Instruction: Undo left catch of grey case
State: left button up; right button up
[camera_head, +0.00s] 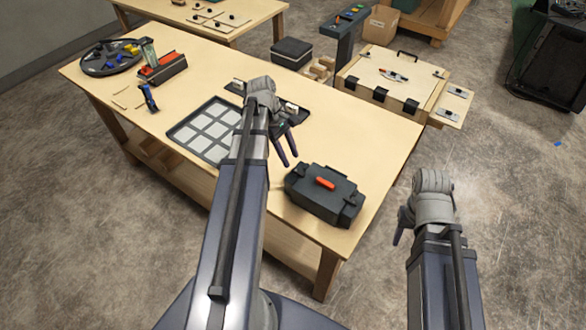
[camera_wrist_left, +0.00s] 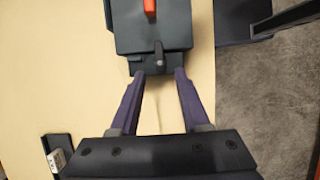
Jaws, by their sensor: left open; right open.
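The grey case (camera_head: 335,205) stands closed on the wooden table near its front right corner, with a red handle (camera_head: 325,183) on top. In the left wrist view the case (camera_wrist_left: 175,30) is at the top, and its left catch (camera_wrist_left: 159,52) shows as a small dark lever on the near side. My left gripper (camera_head: 289,160) is open beside the left end of the case. My right gripper (camera_head: 399,236) is open, right of the table, away from the case.
A panel of pale squares (camera_head: 208,128) lies left of my left arm. A dark tray (camera_head: 297,115) lies behind the gripper. A red-topped box (camera_head: 163,68) and round tray (camera_head: 105,60) stand further left.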

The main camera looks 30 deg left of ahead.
aim_at(295, 170)
pick_arm(q)
jog(key=b+x, duration=0.2)
jog(key=x, duration=0.2)
jog(key=shift+b, duration=0.35)
grip_shut()
